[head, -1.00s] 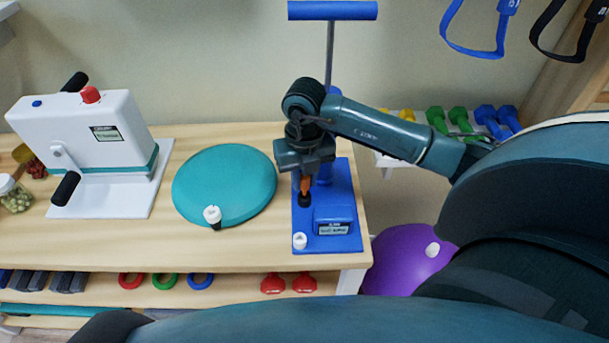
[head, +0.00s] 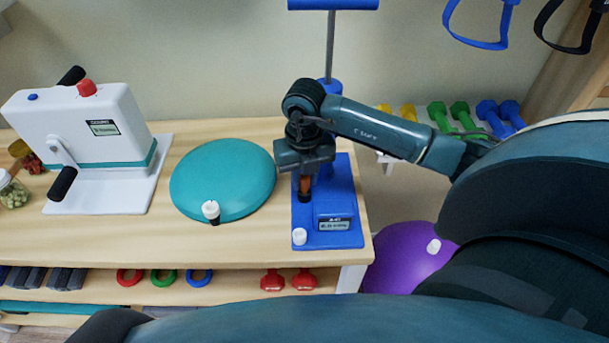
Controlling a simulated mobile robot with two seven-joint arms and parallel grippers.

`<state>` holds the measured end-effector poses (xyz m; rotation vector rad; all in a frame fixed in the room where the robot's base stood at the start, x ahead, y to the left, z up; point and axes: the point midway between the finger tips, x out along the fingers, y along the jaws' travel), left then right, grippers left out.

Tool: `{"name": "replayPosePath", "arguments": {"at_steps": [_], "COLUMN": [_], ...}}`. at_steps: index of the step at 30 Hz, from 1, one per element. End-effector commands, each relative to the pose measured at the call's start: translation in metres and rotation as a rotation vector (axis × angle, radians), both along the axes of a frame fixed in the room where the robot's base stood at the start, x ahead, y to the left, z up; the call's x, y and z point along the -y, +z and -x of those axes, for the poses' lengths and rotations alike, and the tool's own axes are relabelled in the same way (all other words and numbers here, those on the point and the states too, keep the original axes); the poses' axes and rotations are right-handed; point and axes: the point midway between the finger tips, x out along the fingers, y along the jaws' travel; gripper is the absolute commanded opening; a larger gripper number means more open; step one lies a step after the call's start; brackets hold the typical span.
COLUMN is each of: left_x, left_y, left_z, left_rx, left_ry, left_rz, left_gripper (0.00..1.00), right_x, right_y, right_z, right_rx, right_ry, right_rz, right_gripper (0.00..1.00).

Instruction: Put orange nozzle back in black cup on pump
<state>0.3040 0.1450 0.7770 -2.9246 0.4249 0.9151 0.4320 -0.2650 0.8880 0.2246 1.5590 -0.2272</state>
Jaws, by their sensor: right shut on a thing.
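The blue pump (head: 345,215) stands at the right end of the wooden table, with a tall rod and a blue crossbar handle. My right gripper (head: 305,178) points down over the left part of the pump base and is shut on the orange nozzle (head: 305,186). The nozzle is upright. The black cup (head: 305,198) is directly below it on the base, and the nozzle's lower end meets the cup's top in this view. I cannot tell how deep it sits. My left gripper is not in view.
A white-and-black valve piece (head: 211,212) sits on the teal disc (head: 222,175) left of the pump. A white cap (head: 299,236) is at the pump base's front corner. A white crank machine (head: 90,130) stands at the left. A purple ball (head: 405,262) is on the floor.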

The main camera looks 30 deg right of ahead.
Motion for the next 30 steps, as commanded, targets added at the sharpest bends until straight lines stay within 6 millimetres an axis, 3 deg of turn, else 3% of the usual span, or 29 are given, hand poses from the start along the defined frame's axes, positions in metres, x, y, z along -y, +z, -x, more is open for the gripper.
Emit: {"name": "replayPosePath", "arguments": {"at_steps": [22,23,30], "left_x": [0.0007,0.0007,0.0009], "left_y": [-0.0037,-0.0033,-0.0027], "left_z": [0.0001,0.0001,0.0], "left_rx": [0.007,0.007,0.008], "left_ry": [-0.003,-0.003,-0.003], "left_rz": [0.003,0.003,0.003], "left_gripper": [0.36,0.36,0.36], "right_x": [0.0002,0.0002,0.0001], "right_y": [-0.0077,-0.0075,-0.007], "right_z": [0.0,0.0,-0.0001], "right_rx": [0.0,0.0,0.0], "right_ry": [0.0,0.0,0.0], "right_rz": [0.001,0.001,0.0], "right_gripper": [0.0,0.23,0.43]}}
